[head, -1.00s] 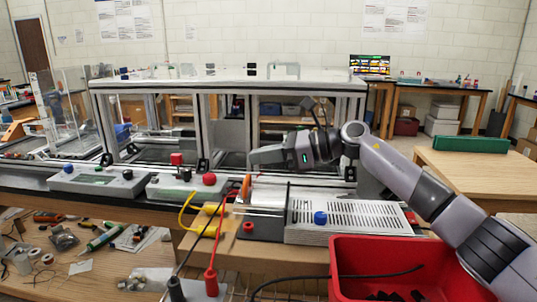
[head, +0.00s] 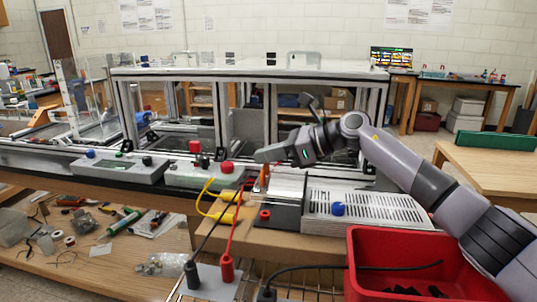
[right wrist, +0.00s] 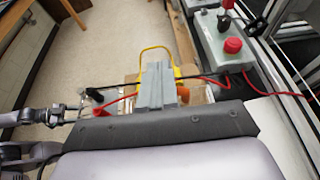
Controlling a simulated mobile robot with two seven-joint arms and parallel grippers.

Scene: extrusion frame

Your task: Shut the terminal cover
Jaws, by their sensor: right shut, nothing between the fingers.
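My right gripper (head: 260,155) is shut and empty. It hovers above the left end of the terminal box, close to an upright orange part (head: 264,177). A clear, shiny panel (head: 288,184), which looks like the terminal cover, is beside the orange part; I cannot tell its exact angle. The box has a slotted silver casing (head: 375,207) with a blue knob and a black terminal base (head: 285,216) with a red knob. In the right wrist view the closed fingers (right wrist: 158,85) reach beside the orange part (right wrist: 183,94); contact is unclear. My left gripper does not show in the head view.
A red bin (head: 400,290) stands in front of the box. Yellow cables (head: 212,205) and a red lead (head: 236,215) loop at its left. A grey control box with a red button (head: 227,167) is left of the gripper. The extrusion frame (head: 250,73) stands behind.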

